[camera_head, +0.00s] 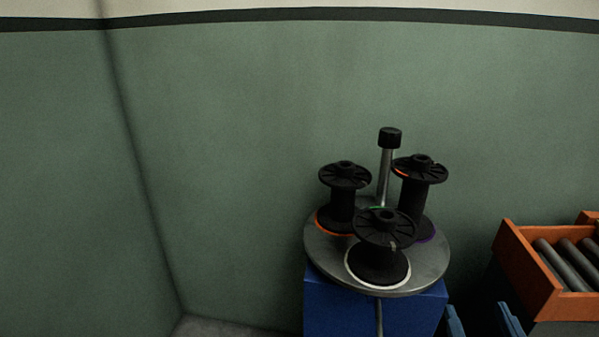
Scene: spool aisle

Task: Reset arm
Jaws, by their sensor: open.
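My gripper (479,309) shows at the bottom edge, right of centre, as two blue fingertips standing apart with nothing seen between them. The rest of my arm is out of view. The fingertips appear just right of a blue pedestal (345,308) and below a round grey turntable (430,272).
Three black spools stand on the turntable: one with an orange rim (342,205), one with a purple rim (413,200), and a front one with a white rim (381,262). A black-capped post (389,138) rises behind them. An orange crate (518,262) holding grey rods is at right. Left is open up to the green wall (230,130).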

